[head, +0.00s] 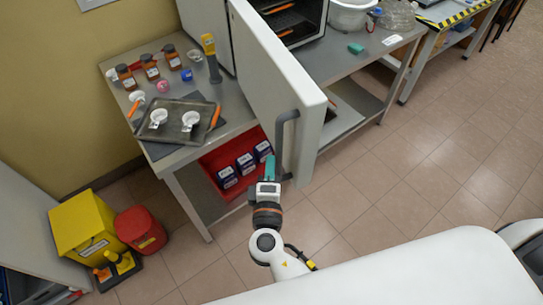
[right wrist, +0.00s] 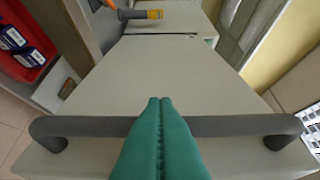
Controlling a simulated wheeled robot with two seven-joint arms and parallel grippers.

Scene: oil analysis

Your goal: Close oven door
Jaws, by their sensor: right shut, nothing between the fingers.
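The white oven door (head: 278,75) stands wide open, swung out from the oven (head: 290,22) with its edge towards me. Its grey bar handle (head: 281,140) is on the left, outer face. The handle also crosses the right wrist view (right wrist: 230,125). My right gripper (head: 269,166) has teal fingers, shut and empty, close beside the lower part of the handle. In the right wrist view the shut fingers (right wrist: 157,125) cover the middle of the bar; whether they touch it I cannot tell. My left gripper is not in view.
A bench left of the door holds brown bottles (head: 150,67) and a dark tray (head: 172,122) with small white cups. A red bin (head: 230,168) with blue-and-white boxes sits beneath. Yellow (head: 85,222) and red (head: 140,230) containers stand on the floor. Floor to the right is clear.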

